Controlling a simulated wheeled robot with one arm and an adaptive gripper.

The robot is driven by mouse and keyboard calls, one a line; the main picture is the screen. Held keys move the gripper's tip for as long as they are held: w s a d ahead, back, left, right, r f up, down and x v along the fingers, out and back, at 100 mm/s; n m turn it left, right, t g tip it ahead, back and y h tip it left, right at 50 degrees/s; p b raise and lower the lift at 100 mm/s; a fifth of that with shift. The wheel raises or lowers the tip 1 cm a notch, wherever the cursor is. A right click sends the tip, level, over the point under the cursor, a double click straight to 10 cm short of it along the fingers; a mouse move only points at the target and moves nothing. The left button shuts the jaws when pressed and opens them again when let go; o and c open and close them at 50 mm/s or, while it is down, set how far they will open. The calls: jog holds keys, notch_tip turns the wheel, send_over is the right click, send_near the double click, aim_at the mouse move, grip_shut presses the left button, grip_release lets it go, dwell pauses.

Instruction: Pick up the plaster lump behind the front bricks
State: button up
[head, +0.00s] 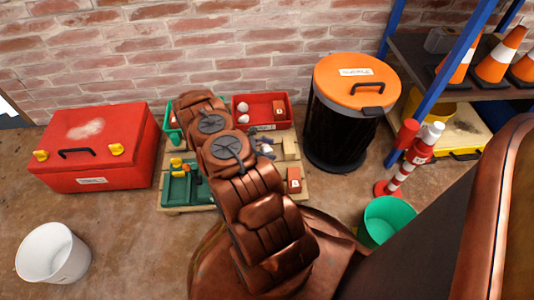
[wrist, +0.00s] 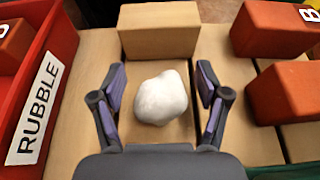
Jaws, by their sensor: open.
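The plaster lump (wrist: 162,98) is white and rounded. In the wrist view it rests on a wooden slat in the middle of the picture. My gripper (wrist: 161,84) is open, with one dark finger with a purple pad on each side of the lump and a gap on both sides. A tan brick (wrist: 158,30) stands just beyond the lump. Red bricks (wrist: 272,28) lie to the right, one marked with a letter.
A red bin labelled RUBBLE (wrist: 50,60) stands close on the left in the wrist view. In the head view, a red toolbox (head: 95,150) is left of the pallet (head: 290,205), and a black drum with an orange lid (head: 345,130) is right. A green bucket (head: 386,220) stands nearer.

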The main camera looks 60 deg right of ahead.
jog(key=shift+s+d, duration=0.15)
jog(key=shift+f, duration=0.1)
jog(key=c, duration=1.3)
